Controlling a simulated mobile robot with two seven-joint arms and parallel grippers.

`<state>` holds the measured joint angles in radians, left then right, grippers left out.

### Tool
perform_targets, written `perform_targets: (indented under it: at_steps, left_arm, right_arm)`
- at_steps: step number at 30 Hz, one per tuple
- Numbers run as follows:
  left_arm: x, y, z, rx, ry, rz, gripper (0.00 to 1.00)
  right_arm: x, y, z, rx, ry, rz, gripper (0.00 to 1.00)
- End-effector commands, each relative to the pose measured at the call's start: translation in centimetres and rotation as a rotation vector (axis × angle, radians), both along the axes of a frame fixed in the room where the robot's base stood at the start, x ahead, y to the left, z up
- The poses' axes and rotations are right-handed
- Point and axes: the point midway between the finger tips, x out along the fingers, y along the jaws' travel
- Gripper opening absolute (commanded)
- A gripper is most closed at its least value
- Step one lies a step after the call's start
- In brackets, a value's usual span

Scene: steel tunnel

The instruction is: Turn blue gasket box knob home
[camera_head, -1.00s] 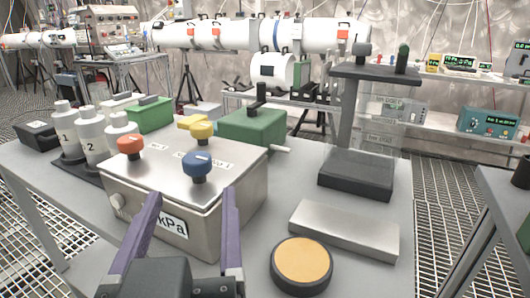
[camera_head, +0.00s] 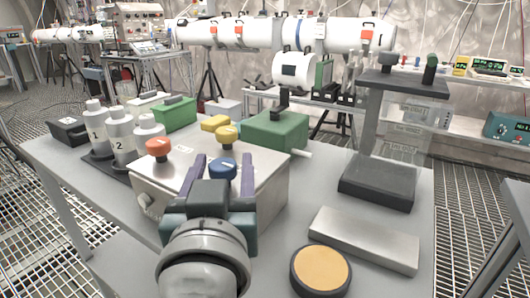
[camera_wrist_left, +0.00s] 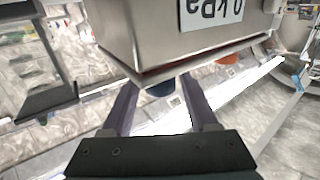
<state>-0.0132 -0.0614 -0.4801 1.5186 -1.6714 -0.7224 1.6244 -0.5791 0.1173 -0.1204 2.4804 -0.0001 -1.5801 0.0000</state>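The steel box (camera_head: 265,205) stands on the grey table with a blue knob (camera_head: 222,165), an orange knob and a yellow knob on its lid. The blue knob has a pale mark on top. My left gripper (camera_head: 222,172) is open, with its purple fingers apart. In the head view the blue knob appears between the fingertips; contact cannot be told. In the left wrist view the blue knob (camera_wrist_left: 160,88) shows partly, beyond the box edge, between the open fingers (camera_wrist_left: 160,100). My right gripper is not in view.
The orange knob (camera_head: 159,148) and yellow knob (camera_head: 226,134) stand close by. White bottles (camera_head: 121,130) stand left of the box, a green box (camera_head: 275,131) behind it. A steel block (camera_head: 363,240) and a round tan-topped disc (camera_head: 321,271) lie at right.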

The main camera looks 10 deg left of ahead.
Motion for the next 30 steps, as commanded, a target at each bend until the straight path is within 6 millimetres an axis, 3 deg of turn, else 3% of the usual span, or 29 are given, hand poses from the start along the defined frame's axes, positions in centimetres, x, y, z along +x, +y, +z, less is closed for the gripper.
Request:
perform_targets:
  at_steps: [2,15,30]
  left_arm:
    - [-0.02,0.0,0.0,0.0,0.0,0.0,0.49]
    - [-0.03,-0.01,0.01,0.0,0.0,0.0,0.0]
    - [-0.06,0.08,-0.09,0.002,-0.003,-0.079,0.0]
  right_arm:
    - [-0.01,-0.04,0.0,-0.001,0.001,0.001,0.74]
    - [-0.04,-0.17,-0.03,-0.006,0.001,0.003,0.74]
    - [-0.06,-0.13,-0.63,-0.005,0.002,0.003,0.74]
